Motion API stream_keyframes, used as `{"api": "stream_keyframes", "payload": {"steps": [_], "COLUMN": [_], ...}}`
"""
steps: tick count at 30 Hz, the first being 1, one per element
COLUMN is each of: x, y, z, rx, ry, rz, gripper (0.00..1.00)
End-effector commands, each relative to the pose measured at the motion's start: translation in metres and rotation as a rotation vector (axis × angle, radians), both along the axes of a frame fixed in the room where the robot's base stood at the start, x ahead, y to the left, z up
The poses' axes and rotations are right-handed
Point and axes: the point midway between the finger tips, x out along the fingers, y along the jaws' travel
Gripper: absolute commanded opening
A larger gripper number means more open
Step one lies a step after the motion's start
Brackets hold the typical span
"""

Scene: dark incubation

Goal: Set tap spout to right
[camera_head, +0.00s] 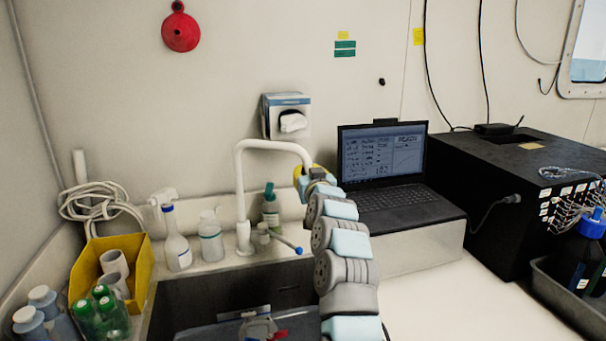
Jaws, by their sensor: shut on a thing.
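The white tap (242,197) stands at the back rim of the sink, and its spout (272,144) arches to the right. The spout's outer end reaches my gripper (304,171) and is partly hidden there. My gripper is shut on the spout end. My arm rises from the bottom of the picture and covers part of the area behind it. A small lever with a blue tip (287,245) points right at the tap's base.
The dark sink (190,305) lies below the tap. Spray and soap bottles (210,238) stand left of the tap, with a yellow bin (143,262) further left. A green-capped bottle (271,210) stands behind. An open laptop (395,190) is at right, before a black box (480,165).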

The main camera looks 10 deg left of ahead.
Motion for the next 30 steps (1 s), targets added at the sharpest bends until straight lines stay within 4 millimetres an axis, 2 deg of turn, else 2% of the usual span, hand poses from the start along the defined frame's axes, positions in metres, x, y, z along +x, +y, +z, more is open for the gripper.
{"api": "stream_keyframes", "payload": {"steps": [1, 10, 11, 12, 14, 30], "x": [0.002, 0.0021, 0.0021, 0.002, 0.0018, -0.0051], "y": [-0.0106, -0.0114, -0.0114, -0.0113, -0.0101, -0.0045], "z": [0.0015, 0.0017, 0.0016, 0.0017, 0.0016, 0.0002], "rx": [-0.003, -0.002, -0.002, -0.002, -0.001, 0.001], "ry": [-0.004, -0.005, -0.005, -0.005, -0.005, -0.003], "rz": [-0.014, -0.016, -0.016, -0.015, -0.013, -0.002], "gripper": [0.0, 0.0, 0.23, 0.35, 0.5, 0.5]}}
